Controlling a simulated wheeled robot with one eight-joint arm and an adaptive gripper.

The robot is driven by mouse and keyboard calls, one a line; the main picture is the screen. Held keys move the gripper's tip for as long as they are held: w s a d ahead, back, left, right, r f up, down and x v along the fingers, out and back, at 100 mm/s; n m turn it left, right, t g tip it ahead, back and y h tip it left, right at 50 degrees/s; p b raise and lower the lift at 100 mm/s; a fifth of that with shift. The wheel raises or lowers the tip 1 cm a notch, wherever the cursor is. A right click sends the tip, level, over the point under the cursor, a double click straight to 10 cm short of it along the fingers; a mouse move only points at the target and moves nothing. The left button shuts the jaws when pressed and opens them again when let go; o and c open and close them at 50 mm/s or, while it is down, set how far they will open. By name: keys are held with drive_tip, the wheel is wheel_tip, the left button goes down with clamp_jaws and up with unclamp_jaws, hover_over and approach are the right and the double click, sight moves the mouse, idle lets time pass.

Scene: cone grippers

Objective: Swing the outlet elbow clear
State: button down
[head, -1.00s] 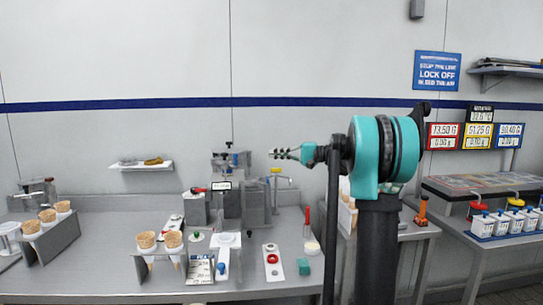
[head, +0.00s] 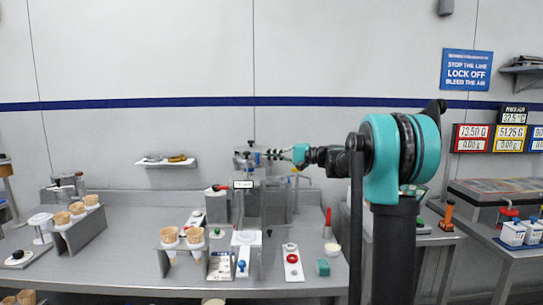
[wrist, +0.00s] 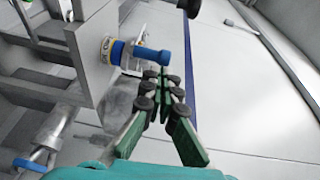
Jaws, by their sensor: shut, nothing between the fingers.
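The grey dispensing machine (head: 273,204) stands at the back of the bench. In the wrist view a blue handle (wrist: 150,56) on a pale collar sticks out from the side of its grey metal body (wrist: 92,45). I cannot tell for sure which part is the outlet elbow. My gripper (wrist: 165,75) is shut and empty, with its fingertips just right of and slightly below the blue handle; I cannot tell whether they touch. In the head view my gripper (head: 268,154) overlaps the top of the machine.
Cone holders (head: 182,245) with cones stand at the front of the bench. A small wall shelf (head: 167,162) hangs left. A blue-handled pipe (wrist: 40,155) shows low in the wrist view.

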drive_tip(key=shift+s+a+m+t+h, duration=0.5)
drive_tip(key=shift+s+a+m+t, duration=0.25)
drive_tip(key=shift+s+a+t, duration=0.4)
drive_tip(key=shift+s+a+m+t+h, duration=0.5)
drive_tip(key=shift+s+a+m+t, duration=0.25)
drive_tip(key=shift+s+a+t, duration=0.45)
drive_tip(key=shift+w+a+g, duration=0.1)
drive_tip(key=shift+g, duration=0.15)
